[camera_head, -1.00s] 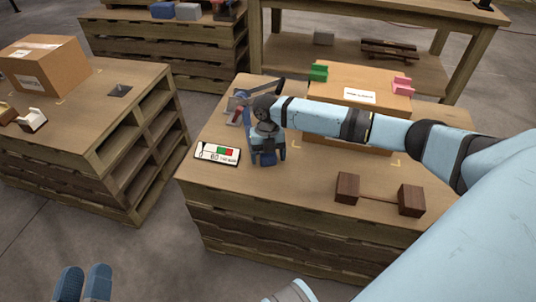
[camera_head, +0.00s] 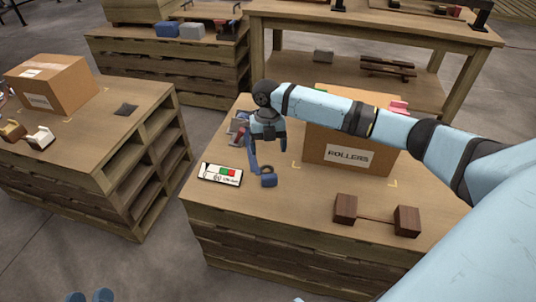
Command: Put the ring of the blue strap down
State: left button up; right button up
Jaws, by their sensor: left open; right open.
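The blue strap (camera_head: 254,160) lies on the wooden pallet table in front of me, running back under my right gripper. Its near end, a blue piece with a dark ring (camera_head: 267,170), rests on the tabletop. My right gripper (camera_head: 268,138) is open and empty, above and behind that end, with the fingers pointing down. My arm hides part of what is behind it.
A white card with red and green marks (camera_head: 220,174) lies left of the strap. A cardboard box labelled rollers (camera_head: 350,152) stands at right. A dark wooden piece with two blocks (camera_head: 376,217) lies in front. Another pallet table (camera_head: 75,170) with a box (camera_head: 52,84) is at left.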

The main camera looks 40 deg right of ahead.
jog(key=s+a+f+m+t, duration=0.1)
jog(key=a+f, duration=0.1)
jog(key=a, duration=0.2)
jog(key=s+a+f+m+y, duration=0.1)
jog(key=s+a+f, duration=0.1)
jog(key=a, duration=0.2)
jog(key=s+a+f+m+t+y, duration=0.1)
jog(key=a+f, duration=0.1)
jog(key=a, duration=0.2)
jog(key=shift+s+a+f+m+t, duration=0.15)
jog(key=shift+s+m+t, duration=0.05)
jog(key=shift+m+t, duration=0.1)
jog(key=s+a+m+t+y, duration=0.5)
jog(key=s+a+m, duration=0.2)
jog(key=a, duration=0.5)
jog(key=s+r+m+t, duration=0.5)
jog(key=r+m, duration=0.3)
jog(key=s+r+m+t, duration=0.5)
jog(key=s+r+m, duration=0.1)
jog(key=r+m, duration=0.2)
jog(key=shift+d+m, duration=0.45)
jog(key=shift+m, duration=0.05)
jog(key=shift+r, duration=0.1)
